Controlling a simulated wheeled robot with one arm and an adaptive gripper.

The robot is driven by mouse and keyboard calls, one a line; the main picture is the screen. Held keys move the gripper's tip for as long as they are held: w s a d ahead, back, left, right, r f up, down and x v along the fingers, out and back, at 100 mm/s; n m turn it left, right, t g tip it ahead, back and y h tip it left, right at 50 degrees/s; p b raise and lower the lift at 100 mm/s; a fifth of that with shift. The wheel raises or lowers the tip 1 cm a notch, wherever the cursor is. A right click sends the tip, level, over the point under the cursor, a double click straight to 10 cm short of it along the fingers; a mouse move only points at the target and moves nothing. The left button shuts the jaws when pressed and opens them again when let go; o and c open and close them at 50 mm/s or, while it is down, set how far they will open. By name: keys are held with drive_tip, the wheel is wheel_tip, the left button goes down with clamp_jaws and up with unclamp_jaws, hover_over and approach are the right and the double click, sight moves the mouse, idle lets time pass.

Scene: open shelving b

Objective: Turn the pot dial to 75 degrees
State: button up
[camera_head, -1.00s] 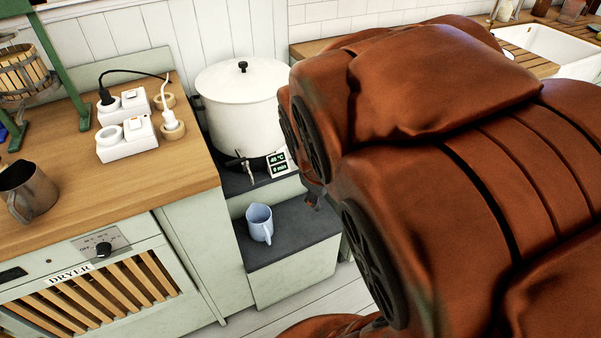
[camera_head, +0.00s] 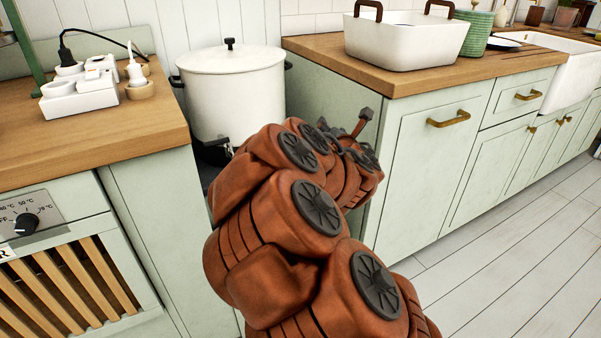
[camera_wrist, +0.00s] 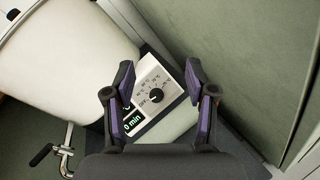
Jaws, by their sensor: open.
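The white lidded pot (camera_head: 235,100) stands in the gap between the counters in the head view. It also shows at upper left in the wrist view (camera_wrist: 65,45). The pot's control panel (camera_wrist: 172,88) is a white box with temperature marks and a green display reading "0 min". The pot dial (camera_wrist: 157,95) is a small black knob on that panel; its exact setting is too small to tell. My gripper (camera_wrist: 159,76) is open, its two purple-padded fingers apart on either side of the panel, not visibly touching the dial. In the head view my arm hides the panel and dial.
A tap with a black handle (camera_wrist: 40,155) sticks out beside the pot. The right cabinet's side (camera_wrist: 240,60) stands close to my gripper. A dryer dial (camera_head: 26,224) and power sockets (camera_head: 80,95) are at left. Open floor (camera_head: 500,260) lies at right.

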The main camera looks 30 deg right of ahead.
drive_tip(key=w+a+f+n+t+y+b, duration=0.3)
drive_tip(key=f+n+y+b, duration=0.3)
drive_tip(key=f+n, duration=0.45)
drive_tip(key=w+f+p, duration=0.1)
drive_tip(key=w+p, duration=0.1)
drive_tip(key=w, duration=0.5)
drive_tip(key=shift+w+p, duration=0.3)
drive_tip(key=shift+p, duration=0.05)
drive_tip(key=shift+d, duration=0.1)
drive_tip(key=shift+c, duration=0.3)
clamp_jaws()
